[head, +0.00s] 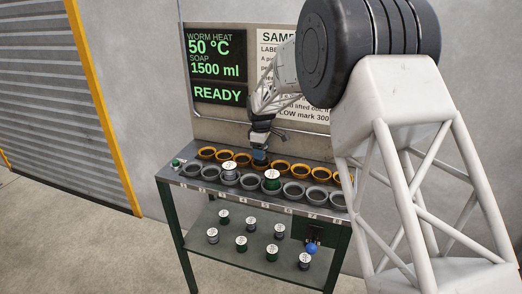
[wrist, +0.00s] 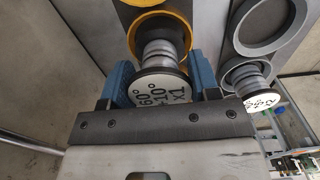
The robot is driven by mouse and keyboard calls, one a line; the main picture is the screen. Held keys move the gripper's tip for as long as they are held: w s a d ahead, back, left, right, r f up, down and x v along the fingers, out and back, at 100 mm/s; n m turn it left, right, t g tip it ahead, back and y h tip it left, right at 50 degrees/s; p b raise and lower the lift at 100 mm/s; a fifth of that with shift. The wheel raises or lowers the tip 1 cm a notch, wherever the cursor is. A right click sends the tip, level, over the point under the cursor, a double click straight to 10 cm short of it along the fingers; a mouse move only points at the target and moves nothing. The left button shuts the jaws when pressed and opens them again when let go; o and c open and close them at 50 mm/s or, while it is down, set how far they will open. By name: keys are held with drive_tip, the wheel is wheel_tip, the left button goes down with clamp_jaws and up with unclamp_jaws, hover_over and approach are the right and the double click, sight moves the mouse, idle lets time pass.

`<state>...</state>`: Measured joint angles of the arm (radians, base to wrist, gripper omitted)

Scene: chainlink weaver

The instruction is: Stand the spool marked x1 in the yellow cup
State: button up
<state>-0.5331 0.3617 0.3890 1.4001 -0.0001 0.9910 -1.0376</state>
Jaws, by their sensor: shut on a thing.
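The spool marked x1 (wrist: 160,86) is between the blue fingers of my gripper (wrist: 162,84) in the wrist view. Its white label faces the camera. My gripper is shut on it. The spool's far end lines up with a yellow cup (wrist: 184,29), whose rim shows around it; I cannot tell whether it rests on the cup's floor. In the head view my gripper (head: 260,156) is low over the middle of the back row of yellow cups and hides the spool and part of that row.
Grey cups (head: 293,189) form the front row. A white-topped spool (head: 230,170) and a green spool (head: 272,180) stand there. Another spool (wrist: 258,102) is close right of my gripper. Several spools and a blue ball (head: 312,248) are on the lower shelf (head: 262,262). A board stands behind.

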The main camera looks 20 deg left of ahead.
drive_tip(key=shift+f, duration=0.25)
drive_tip(key=shift+f, duration=0.3)
drive_tip(key=shift+f, duration=0.45)
idle(0.5)
drive_tip(key=o, duration=1.1)
drive_tip(key=shift+r, duration=0.1)
drive_tip(key=shift+r, duration=3.9)
